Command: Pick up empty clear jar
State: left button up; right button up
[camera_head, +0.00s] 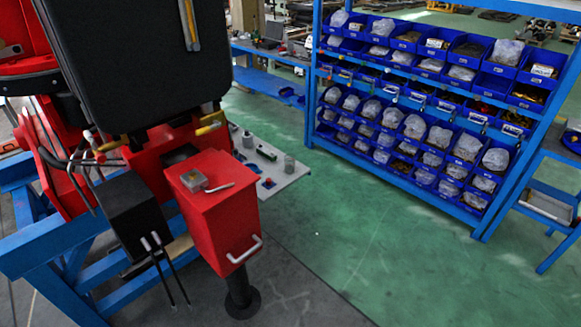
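A small greyish, translucent-looking cylinder (289,164) stands near the right corner of a low white tabletop (284,182). It may be the clear jar, but it is too small to tell whether it is empty. Neither of my grippers shows in the head view. Part of the white tabletop is hidden behind the red machinery.
A red box (217,215) on a black post stands before the tabletop. A dark green bottle-like item (266,153) lies near the cylinder. A blue rack (466,204) holds many blue bins. Green floor (400,250) is open at right; blue beams (50,275) block the left.

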aim_at(290, 164)
jog(key=u, duration=0.8)
jog(key=i, duration=0.85)
jog(key=u, duration=0.1)
